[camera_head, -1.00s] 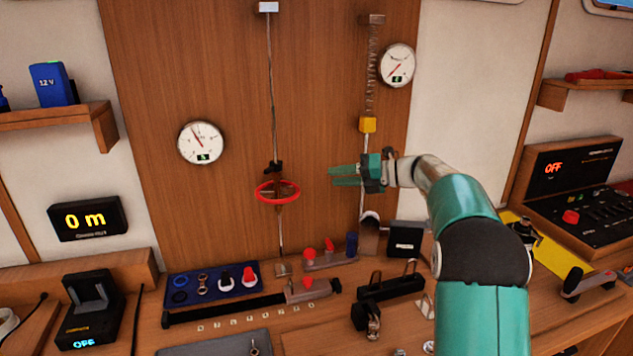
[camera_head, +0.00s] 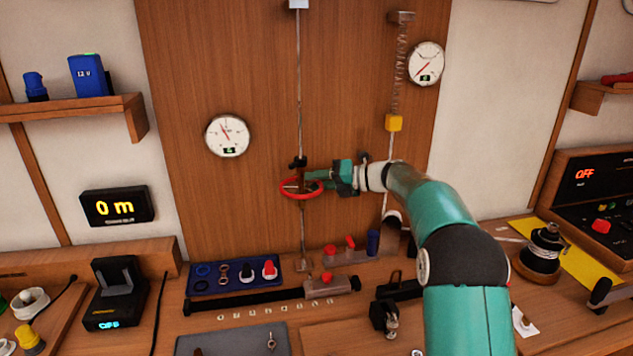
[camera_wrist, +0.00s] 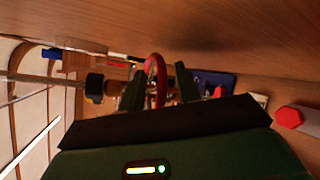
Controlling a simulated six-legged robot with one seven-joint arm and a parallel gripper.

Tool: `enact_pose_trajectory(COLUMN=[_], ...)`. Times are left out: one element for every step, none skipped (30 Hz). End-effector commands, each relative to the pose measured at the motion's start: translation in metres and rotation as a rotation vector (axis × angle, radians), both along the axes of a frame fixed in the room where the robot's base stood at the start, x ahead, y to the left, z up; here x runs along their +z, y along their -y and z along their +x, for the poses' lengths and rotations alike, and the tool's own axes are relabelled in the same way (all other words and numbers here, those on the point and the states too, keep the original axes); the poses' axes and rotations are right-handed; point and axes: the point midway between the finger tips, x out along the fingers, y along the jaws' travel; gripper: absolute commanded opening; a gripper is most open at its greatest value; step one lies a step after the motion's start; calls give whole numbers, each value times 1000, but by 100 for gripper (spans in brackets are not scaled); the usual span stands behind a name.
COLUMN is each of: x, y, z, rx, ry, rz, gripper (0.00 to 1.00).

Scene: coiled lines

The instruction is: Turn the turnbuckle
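The turnbuckle, with its red ring handwheel (camera_head: 301,196), hangs on a vertical line in front of the wooden panel. My gripper (camera_head: 313,181) has come in from the right and its fingers are at the ring's right side. In the wrist view the red ring (camera_wrist: 156,78) stands between the two fingers of my gripper (camera_wrist: 159,85). The fingers are apart, with a small gap seen on the right of the ring; contact on the left cannot be told. The turnbuckle body is partly hidden by the fingers in the wrist view.
A round gauge (camera_head: 227,136) is left of the line. A spring line with a yellow block (camera_head: 394,123) and another gauge (camera_head: 426,64) are to the right. Below stand a blue tray (camera_head: 236,278) and a bracket with red knobs (camera_head: 345,254). The panel around the wheel is clear.

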Motion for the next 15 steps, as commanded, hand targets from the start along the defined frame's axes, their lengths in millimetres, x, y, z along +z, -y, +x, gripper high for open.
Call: enact_pose_trajectory(x=[-1,-2,-2,-2,-2,-2,-2,-2,-2,-2,-2,-2,-2,-2,-2], y=[-2,-3,-4,-3,-3,-3,-3,-3,-3,-3,-3,-3,-3,-3,-3], z=[1,2,2,3,3,3,3,3,3,3,3,3,2,3,2], rx=[0,0,-1,-2,-2,-2,-2,-2,-2,-2,-2,-2,-2,-2,-2], ry=[-1,-1,-1,-2,-1,-1,-1,-1,-1,-1,-1,-1,-1,-1,-1], rz=[0,0,-1,0,0,0,0,0,0,0,0,0,0,0,-1], gripper=[33,33,33,33,33,33,33,33,33,33,29,22,16,10,2])
